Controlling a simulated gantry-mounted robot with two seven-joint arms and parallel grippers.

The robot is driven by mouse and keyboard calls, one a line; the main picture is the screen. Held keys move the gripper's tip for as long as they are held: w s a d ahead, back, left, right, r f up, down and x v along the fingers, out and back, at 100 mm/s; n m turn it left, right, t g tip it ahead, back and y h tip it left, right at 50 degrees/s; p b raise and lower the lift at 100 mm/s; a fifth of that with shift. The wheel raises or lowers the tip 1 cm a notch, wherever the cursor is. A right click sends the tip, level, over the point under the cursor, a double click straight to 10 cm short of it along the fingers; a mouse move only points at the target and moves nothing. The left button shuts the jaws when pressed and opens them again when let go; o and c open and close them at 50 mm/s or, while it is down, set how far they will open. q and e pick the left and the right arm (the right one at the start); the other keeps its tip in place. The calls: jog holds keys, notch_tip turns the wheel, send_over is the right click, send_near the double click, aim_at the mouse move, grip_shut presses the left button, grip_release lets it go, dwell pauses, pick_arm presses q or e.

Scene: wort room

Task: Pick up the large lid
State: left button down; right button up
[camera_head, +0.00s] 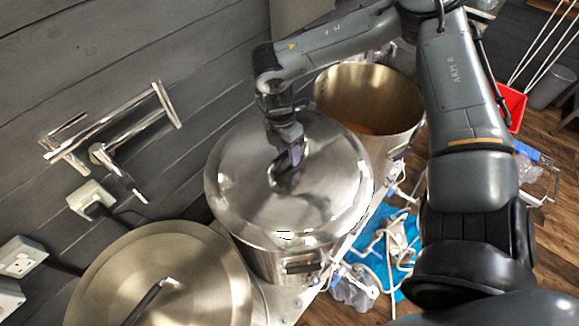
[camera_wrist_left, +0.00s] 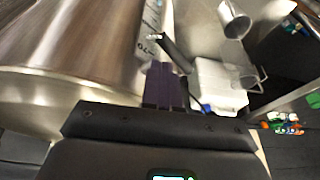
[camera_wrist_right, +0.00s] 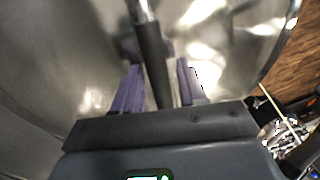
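A large round steel lid (camera_head: 235,170) covers the middle pot (camera_head: 268,265). My right gripper (camera_head: 291,155) is over its centre, pointing down at the handle. In the right wrist view the purple fingers (camera_wrist_right: 157,88) stand on either side of the dark bar handle (camera_wrist_right: 152,60), with a small gap visible beside it, so they look open. The lid surface fills much of that view. A second steel lid (camera_head: 120,275) with a dark handle (camera_head: 150,302) is at the lower left. My left gripper (camera_wrist_left: 167,86) shows only in the left wrist view, its purple fingers together and empty.
An open steel pot (camera_head: 370,100) stands behind and right of the lidded one. A wall tap (camera_head: 110,155) and sockets (camera_head: 90,198) are at left. A blue sheet (camera_head: 385,245) with hoses lies at right. A red bin (camera_head: 512,105) stands farther off.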

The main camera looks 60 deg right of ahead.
grip_shut()
jog(key=shift+r, duration=0.1)
